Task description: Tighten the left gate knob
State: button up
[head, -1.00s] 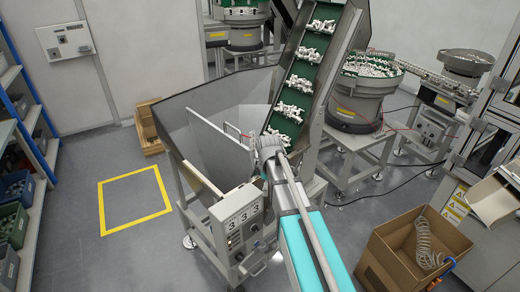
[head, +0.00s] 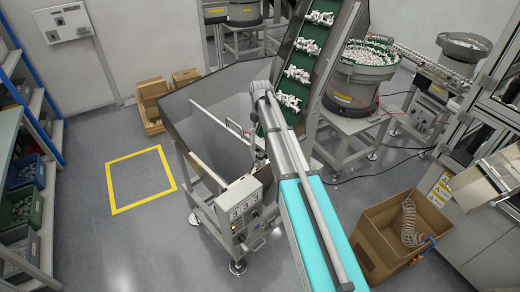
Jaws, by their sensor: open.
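The feed hopper (head: 190,121) stands in the middle of the head view, a grey metal bin with a slanted rim. A pale gate bar (head: 215,118) runs across its inside toward a small bracket (head: 235,127). The left gate knob is too small to make out, and my arm covers part of that area. My gripper (head: 259,155) is small and partly hidden at the hopper's right inner side, left of my arm. Its jaws are open, with nothing seen between them. I cannot tell whether it touches the gate.
A control box (head: 239,207) sits on the hopper's front. The green inclined conveyor (head: 297,75) with white parts rises behind my arm. A cardboard box (head: 385,235) with a coiled hose stands at right. The yellow-marked floor square (head: 142,180) is empty.

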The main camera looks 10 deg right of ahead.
aim_at(261, 154)
jog(key=shift+f, duration=0.15)
dwell(0.4)
notch_tip(261, 154, down, 13)
jog(key=b, duration=1.4)
jog(key=shift+f, duration=0.2)
jog(key=c, duration=1.1)
jog(key=shift+c, duration=0.2)
